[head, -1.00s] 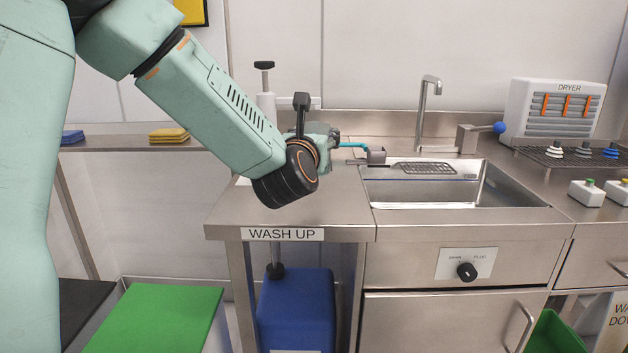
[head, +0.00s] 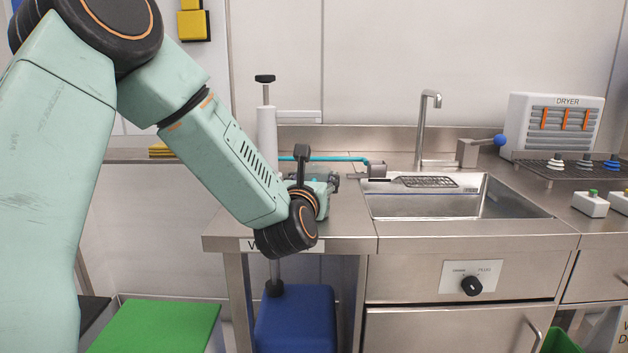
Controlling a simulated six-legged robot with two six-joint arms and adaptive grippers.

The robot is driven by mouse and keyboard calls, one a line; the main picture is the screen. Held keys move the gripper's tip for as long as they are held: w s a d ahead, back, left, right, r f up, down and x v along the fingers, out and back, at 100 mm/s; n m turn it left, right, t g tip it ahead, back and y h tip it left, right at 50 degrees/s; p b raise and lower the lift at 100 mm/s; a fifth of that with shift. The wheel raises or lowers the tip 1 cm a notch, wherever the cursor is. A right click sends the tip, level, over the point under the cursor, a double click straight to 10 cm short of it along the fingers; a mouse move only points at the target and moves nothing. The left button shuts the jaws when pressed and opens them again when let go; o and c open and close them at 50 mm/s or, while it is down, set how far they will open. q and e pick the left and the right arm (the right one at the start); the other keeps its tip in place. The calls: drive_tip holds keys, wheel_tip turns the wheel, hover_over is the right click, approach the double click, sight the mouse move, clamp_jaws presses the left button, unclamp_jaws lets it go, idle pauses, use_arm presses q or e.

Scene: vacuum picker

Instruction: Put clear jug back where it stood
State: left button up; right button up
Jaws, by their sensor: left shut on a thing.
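My left gripper (head: 326,184) is low over the WASH UP counter (head: 345,225), left of the sink (head: 455,205). It points away from me, and my black wrist covers much of it. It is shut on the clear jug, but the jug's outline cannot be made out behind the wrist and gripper. I cannot tell whether the jug touches the counter. My right gripper is out of view.
A white pump-like cylinder (head: 266,127) stands behind my gripper. A teal tube (head: 335,158) runs to a grey block (head: 376,170) beside the sink. A tap (head: 424,130) rises behind the sink. The counter's front right part is bare.

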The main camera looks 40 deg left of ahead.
use_arm(q)
drive_tip(key=o, duration=1.3)
drive_tip(key=shift+w+f, duration=0.15)
drive_tip(key=shift+c, duration=0.2)
drive_tip(key=shift+o, duration=0.3)
drive_tip(key=shift+r+p, duration=0.3)
drive_tip(key=shift+p, duration=0.15)
drive_tip(key=p+v, duration=0.5)
drive_tip(key=v, duration=0.7)
